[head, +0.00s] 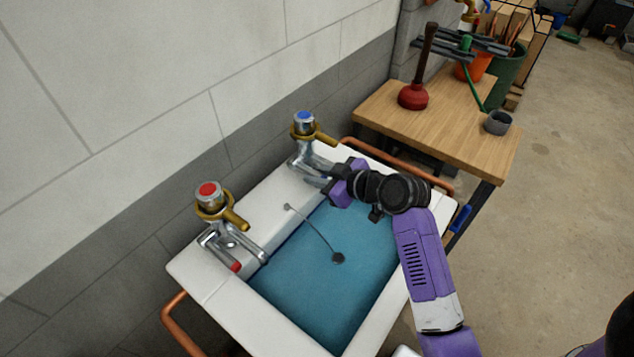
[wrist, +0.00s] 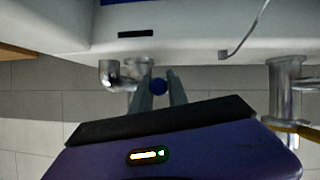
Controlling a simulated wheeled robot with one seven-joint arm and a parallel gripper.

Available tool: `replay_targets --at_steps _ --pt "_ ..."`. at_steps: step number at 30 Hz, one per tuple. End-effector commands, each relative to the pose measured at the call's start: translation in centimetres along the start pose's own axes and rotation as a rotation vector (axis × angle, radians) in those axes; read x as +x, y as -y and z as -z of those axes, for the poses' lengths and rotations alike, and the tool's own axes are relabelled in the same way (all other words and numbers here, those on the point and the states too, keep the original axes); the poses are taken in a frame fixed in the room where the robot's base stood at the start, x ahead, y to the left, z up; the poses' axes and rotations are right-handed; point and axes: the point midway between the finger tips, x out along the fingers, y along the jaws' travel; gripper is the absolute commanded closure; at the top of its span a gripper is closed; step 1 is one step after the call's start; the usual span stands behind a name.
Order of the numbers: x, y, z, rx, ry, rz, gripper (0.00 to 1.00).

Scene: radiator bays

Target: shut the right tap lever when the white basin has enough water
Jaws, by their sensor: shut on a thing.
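The right tap (head: 304,150) is chrome with a brass collar and blue cap. My gripper (head: 326,181) reaches over the basin's right rear to this tap. The gripper hides most of the lever in the head view. I cannot make out a stream of water from the spout.
The left tap (head: 210,205) has a red cap and a red-tipped lever. A chained plug (head: 338,258) shows in the basin. Copper rails flank the basin.

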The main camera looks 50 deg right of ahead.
Motion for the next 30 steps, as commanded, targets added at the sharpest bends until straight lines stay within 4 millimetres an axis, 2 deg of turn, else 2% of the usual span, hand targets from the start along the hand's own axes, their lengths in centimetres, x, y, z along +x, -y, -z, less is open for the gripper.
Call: replay_targets --at_steps 1,16,17,18,26,30 --pt "0.3 0.2 -0.6 0.001 -0.013 -0.001 1.0" --pt "0.1 0.2 -0.4 0.005 -0.041 -0.005 1.0" --pt "0.2 0.2 -0.4 0.005 -0.041 -0.005 0.74" --pt "0.2 0.2 -0.4 0.005 -0.041 -0.005 0.71" --pt "0.1 0.1 -0.3 0.004 -0.042 -0.007 0.71" --pt "-0.7 0.0 -0.4 0.004 -0.042 -0.009 0.71"
